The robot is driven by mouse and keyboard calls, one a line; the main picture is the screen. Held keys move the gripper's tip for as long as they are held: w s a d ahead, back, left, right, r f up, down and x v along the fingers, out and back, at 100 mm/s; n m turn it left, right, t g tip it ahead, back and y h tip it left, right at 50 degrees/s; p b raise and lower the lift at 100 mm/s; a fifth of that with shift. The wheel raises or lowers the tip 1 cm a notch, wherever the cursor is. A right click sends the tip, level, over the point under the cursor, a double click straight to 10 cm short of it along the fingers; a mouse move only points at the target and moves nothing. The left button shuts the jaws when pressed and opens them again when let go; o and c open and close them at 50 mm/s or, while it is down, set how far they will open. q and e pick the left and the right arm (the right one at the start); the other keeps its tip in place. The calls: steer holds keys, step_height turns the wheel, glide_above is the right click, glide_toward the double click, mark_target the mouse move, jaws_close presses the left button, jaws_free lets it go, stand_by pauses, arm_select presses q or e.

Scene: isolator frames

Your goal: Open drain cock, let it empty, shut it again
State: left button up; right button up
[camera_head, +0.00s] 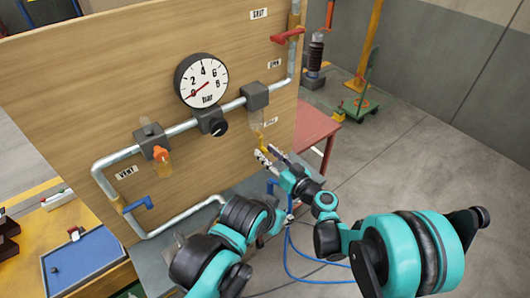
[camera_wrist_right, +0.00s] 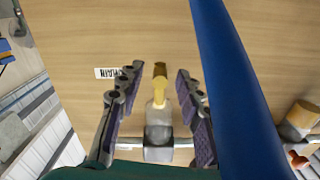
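The drain cock (camera_wrist_right: 159,78) is a small brass piece below a clear bowl (camera_wrist_right: 158,115) on a grey block (camera_wrist_right: 158,138). It points away from the block, beside the DRAIN label (camera_wrist_right: 108,72). In the head view the cock (camera_head: 263,149) hangs under the right-hand block (camera_head: 255,96) on the board. My right gripper (camera_head: 268,157) is open at the cock. In the right wrist view its fingers (camera_wrist_right: 157,98) stand on both sides of the cock and bowl, with gaps on each side. My left arm shows at the bottom; its gripper cannot be made out.
A round gauge (camera_head: 201,80) has its red needle at the low end. A red lever (camera_head: 287,35) and blue handle (camera_head: 138,204) sit on the pipes. A red table (camera_head: 316,124) stands behind.

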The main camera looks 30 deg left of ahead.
steer(key=shift+w+a, duration=0.25)
steer(key=shift+a, duration=0.45)
jaws_close()
steer(key=shift+s+m, duration=0.1)
steer(key=shift+m, duration=0.2)
steer(key=s+a+r+m+b, duration=0.1)
steer(key=s+r+m, duration=0.3)
steer(key=m, duration=1.3)
steer(key=shift+s+a+r+b, duration=0.2)
steer(key=shift+a+r+b, duration=0.25)
steer(key=shift+b, duration=0.2)
steer(key=shift+r+m, duration=0.1)
steer(key=shift+m, duration=0.2)
